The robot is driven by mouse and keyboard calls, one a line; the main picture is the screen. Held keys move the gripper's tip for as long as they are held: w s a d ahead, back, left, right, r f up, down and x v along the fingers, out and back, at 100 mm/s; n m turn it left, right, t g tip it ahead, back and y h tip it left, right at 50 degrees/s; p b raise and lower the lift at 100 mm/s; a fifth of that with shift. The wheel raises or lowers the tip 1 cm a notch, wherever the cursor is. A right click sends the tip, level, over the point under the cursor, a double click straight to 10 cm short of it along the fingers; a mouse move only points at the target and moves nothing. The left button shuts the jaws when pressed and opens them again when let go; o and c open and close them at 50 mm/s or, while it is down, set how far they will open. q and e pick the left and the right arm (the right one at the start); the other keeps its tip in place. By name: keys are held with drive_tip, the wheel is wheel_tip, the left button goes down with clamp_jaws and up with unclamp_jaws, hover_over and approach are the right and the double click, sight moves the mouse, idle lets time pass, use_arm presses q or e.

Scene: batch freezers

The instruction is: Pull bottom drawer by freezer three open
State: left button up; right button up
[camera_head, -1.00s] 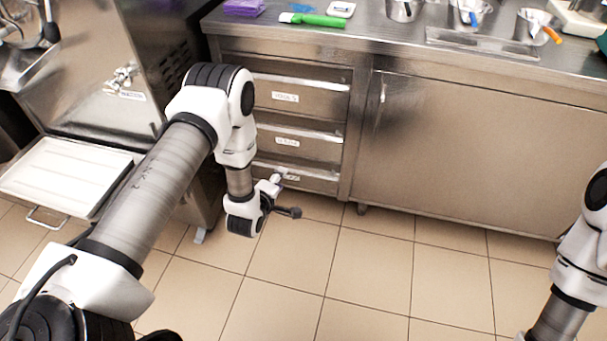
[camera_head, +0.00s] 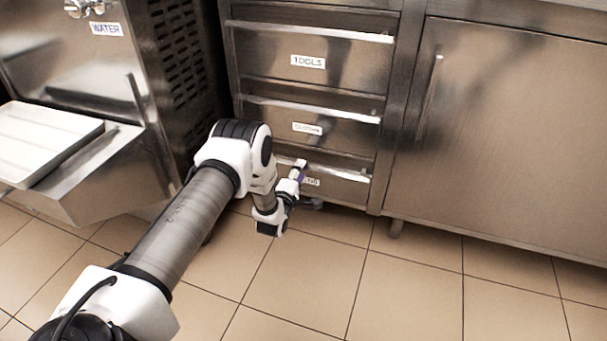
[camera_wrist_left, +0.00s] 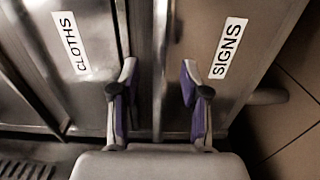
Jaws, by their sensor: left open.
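The bottom drawer (camera_head: 345,190) is the lowest of three steel drawers in the head view and looks shut. Its label is partly hidden by my left gripper (camera_head: 298,172). In the left wrist view, the bottom drawer (camera_wrist_left: 212,95) carries a "SIGNS" label, and its pale handle edge (camera_wrist_left: 161,60) runs between the purple-padded fingers of my left gripper (camera_wrist_left: 160,95). The fingers are open, one on each side of the handle, with gaps visible. I cannot tell how deep they reach past it. My right gripper is not in view.
Above are the "CLOTHS" drawer (camera_head: 340,130) and the "TOOLS" drawer (camera_head: 345,68). A steel cabinet door (camera_head: 510,130) is to the right. A machine with a white tray (camera_head: 45,140) stands to the left. The tiled floor (camera_head: 310,285) in front is clear.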

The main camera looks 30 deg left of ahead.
use_arm(q)
drive_tip(key=b+x, duration=0.1)
drive_tip(key=x, duration=0.1)
drive_tip(key=shift+w+f, duration=0.15)
drive_tip(key=shift+w, duration=0.25)
drive_tip(key=shift+w+a, duration=0.15)
drive_tip(key=shift+w, duration=0.1)
clamp_jaws()
drive_tip(key=shift+s, duration=0.15)
